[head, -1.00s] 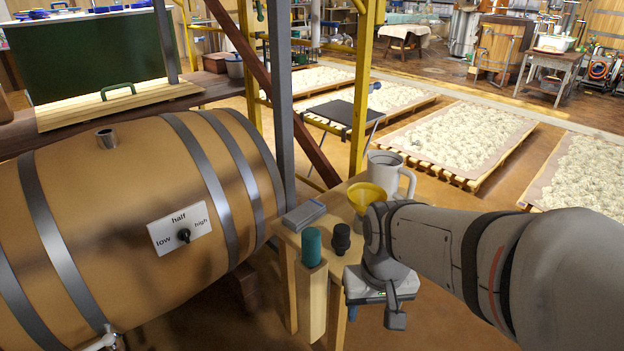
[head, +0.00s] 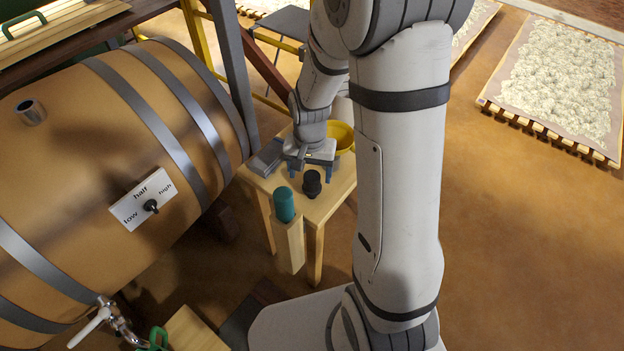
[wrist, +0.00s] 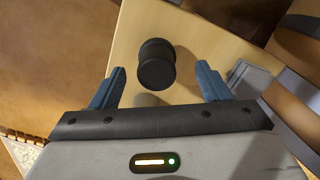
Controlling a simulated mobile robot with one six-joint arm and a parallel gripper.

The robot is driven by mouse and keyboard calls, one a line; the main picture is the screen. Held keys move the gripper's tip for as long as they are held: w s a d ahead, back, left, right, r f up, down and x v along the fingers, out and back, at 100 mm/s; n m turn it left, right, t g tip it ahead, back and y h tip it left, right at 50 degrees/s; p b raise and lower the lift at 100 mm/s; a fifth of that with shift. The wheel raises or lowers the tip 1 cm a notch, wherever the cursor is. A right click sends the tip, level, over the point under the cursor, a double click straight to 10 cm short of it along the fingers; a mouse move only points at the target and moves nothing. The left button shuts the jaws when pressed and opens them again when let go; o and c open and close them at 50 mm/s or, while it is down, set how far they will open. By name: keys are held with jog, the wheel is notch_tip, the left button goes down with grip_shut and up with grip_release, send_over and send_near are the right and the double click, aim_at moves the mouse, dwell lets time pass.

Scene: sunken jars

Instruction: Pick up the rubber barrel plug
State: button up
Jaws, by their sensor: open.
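The rubber barrel plug (head: 312,184) is a black, stepped, round piece standing on the small wooden table (head: 324,206). In the wrist view the plug (wrist: 156,65) shows whole, in line with the gap between the fingers and slightly left of its middle. My gripper (head: 309,174) points down over the table, just behind the plug in the head view. In the wrist view my gripper (wrist: 160,72) has its two blue fingers spread, with nothing held. I cannot tell how far the fingertips are above the table.
A teal cylinder (head: 284,204) stands on a wooden post left of the plug. A grey box (head: 266,158) and a yellow funnel (head: 342,134) are on the table beside my gripper. A large wooden barrel (head: 90,160) with a dial lies close on the left.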

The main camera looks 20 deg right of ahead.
jog(key=f, duration=0.2)
jog(key=f+b, duration=0.1)
jog(key=f, duration=0.2)
jog(key=shift+w+d, duration=0.1)
jog(key=shift+d, duration=0.1)
jog(key=shift+c, duration=0.5)
jog(key=c, duration=1)
